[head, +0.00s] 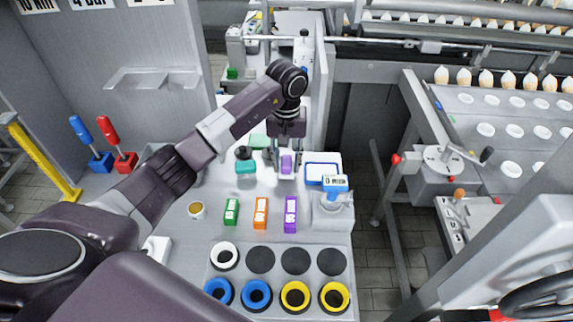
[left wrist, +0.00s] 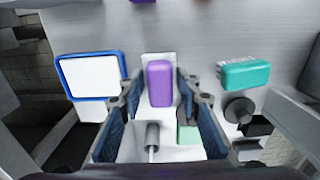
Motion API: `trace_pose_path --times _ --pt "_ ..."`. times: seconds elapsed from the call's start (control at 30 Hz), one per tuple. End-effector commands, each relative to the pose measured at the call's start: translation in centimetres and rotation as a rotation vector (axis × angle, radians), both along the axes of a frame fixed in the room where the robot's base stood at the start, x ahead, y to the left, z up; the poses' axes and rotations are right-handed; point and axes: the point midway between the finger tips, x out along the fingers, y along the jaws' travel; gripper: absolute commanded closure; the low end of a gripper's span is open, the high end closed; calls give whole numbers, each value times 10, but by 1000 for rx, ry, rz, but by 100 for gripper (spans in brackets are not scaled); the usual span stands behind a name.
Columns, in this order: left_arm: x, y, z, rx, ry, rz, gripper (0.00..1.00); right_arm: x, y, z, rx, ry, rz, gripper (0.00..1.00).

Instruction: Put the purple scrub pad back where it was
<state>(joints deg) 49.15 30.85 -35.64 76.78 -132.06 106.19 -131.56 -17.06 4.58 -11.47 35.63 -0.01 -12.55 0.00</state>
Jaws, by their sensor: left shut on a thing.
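The purple scrub pad (head: 286,163) is at the back of the grey table, under my left gripper (head: 287,151). In the left wrist view the pad (left wrist: 159,84) lies lengthwise between the two fingers of my left gripper (left wrist: 160,98), which is shut on it. A pale plate (left wrist: 158,56) shows just beyond and around the pad. I cannot tell whether the pad rests on it or is held just above. My right gripper is in neither view.
A teal pad (head: 246,167) and a dark knob-like object (head: 243,152) are to the left. A blue-rimmed white tray (head: 322,173) is to the right. Green (head: 231,212), orange (head: 261,213) and purple (head: 290,214) labelled blocks stand in front. Ringed holes (head: 257,294) fill the table's near part.

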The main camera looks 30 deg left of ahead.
Motion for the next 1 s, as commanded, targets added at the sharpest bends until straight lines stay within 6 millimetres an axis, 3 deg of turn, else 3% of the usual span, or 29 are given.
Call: trace_pose_path --times 0.13,0.47,0.5,0.63,1.0 --pt "-1 -1 -17 -2 1 0 88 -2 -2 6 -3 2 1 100" --pt "0 0 -22 1 0 -1 88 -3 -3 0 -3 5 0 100" --pt "0 0 -22 1 0 -1 68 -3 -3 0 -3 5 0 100" --pt "0 0 -21 0 0 -1 53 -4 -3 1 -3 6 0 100" --pt "0 -1 -17 0 1 -1 51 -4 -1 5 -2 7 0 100"
